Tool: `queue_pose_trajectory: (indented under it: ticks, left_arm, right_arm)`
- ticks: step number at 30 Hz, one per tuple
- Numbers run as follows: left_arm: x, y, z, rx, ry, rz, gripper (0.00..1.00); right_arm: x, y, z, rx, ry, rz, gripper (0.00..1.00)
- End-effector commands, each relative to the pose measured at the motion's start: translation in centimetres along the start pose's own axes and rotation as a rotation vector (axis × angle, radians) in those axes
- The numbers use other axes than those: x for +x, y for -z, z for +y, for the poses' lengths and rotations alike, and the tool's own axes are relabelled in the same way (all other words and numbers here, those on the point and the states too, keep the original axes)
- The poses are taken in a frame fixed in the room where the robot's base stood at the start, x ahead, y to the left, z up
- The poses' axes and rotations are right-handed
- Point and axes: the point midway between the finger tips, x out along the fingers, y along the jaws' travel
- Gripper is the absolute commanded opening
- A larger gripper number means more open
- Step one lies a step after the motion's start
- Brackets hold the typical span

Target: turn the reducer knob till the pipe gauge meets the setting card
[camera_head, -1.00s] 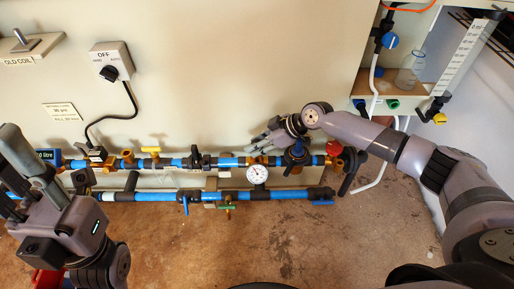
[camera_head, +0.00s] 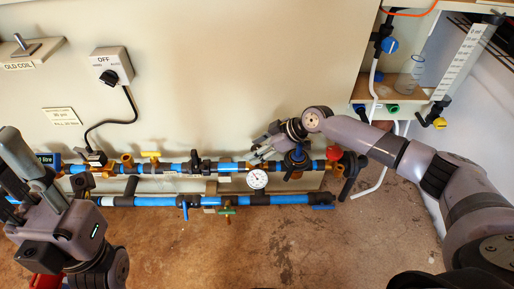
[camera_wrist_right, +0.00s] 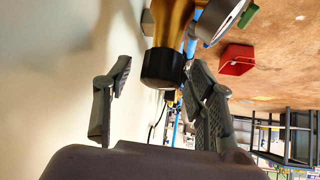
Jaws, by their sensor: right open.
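The pipe gauge (camera_head: 257,179) is a round white dial below the upper blue pipe in the head view; its reading is too small to make out. A small pale card (camera_head: 61,116), with print too small to read, is on the wall at left. In the right wrist view the black reducer knob (camera_wrist_right: 164,68) sits on a brass body, between and beyond my spread fingers, with the gauge's rim (camera_wrist_right: 222,18) beside it. My right gripper (camera_head: 262,152) is open at the pipe and hides the knob in the head view. My left gripper (camera_head: 14,186) is at far left, its fingers unclear.
The upper pipe carries a yellow-handled valve (camera_head: 150,155) and a red knob (camera_head: 333,153). The lower pipe (camera_head: 150,201) has blue and green handles. A switch box (camera_head: 111,67) marked OFF is on the wall. A shelf with a beaker (camera_head: 410,72) stands at right.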

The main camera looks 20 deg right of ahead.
Motion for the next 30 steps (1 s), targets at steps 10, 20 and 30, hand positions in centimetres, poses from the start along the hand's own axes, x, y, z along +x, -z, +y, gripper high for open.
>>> queue_pose_trajectory:
  ticks: [10, 20, 30]
  left_arm:
    - [0.0, 0.0, 0.0, 0.000, 0.000, 0.001, 0.30]
    - [0.0, 0.0, 0.0, 0.000, 0.000, 0.002, 0.30]
    - [0.1, 0.0, 0.0, 0.000, 0.000, 0.002, 0.30]
  right_arm:
    - [-5.8, -0.2, 0.1, 0.001, -0.004, -0.002, 0.51]
    - [-11.2, -0.1, 0.1, 0.001, -0.002, -0.002, 0.51]
    - [-11.9, 0.0, 0.0, 0.000, -0.001, 0.000, 0.51]
